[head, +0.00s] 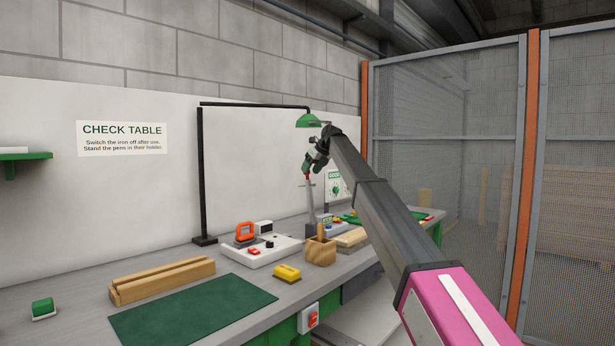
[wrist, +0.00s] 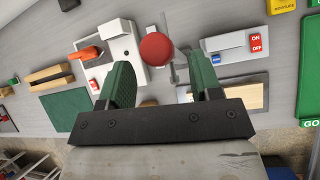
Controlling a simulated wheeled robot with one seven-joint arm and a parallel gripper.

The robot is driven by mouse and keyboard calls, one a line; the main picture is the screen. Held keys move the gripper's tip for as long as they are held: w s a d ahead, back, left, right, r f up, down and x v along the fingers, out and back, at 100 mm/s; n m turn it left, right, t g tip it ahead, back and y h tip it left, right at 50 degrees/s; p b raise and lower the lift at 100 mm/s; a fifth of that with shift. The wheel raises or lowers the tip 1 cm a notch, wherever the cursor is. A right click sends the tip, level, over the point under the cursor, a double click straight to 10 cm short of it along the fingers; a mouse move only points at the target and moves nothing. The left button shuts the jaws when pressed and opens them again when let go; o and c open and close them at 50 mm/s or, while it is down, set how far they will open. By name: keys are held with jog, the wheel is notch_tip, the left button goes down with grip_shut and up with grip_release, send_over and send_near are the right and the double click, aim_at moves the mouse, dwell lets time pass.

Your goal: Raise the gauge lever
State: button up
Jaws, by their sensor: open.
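The gauge lever's red ball knob (wrist: 156,48) shows in the wrist view, close to the camera, on a thin grey rod. It lies between the lines of my two green fingers, at or just beyond their tips. My gripper (wrist: 162,68) is open, and I see no contact with the knob. In the head view my gripper (head: 309,170) is above the grey upright gauge stand (head: 310,208) at the back of the bench. The knob is small there and partly merges with my fingers. I cannot tell the exact depth gap.
A wooden pen holder (head: 320,252) stands close to the gauge stand. A white station (head: 260,252) with an orange handle is left of it. A yellow block (head: 287,273), a green mat (head: 190,312) and a grooved wooden block (head: 162,280) lie nearer. A green lamp (head: 308,121) hangs above.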

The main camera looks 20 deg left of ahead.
jog(key=v, duration=0.6)
jog(key=shift+d, duration=0.15)
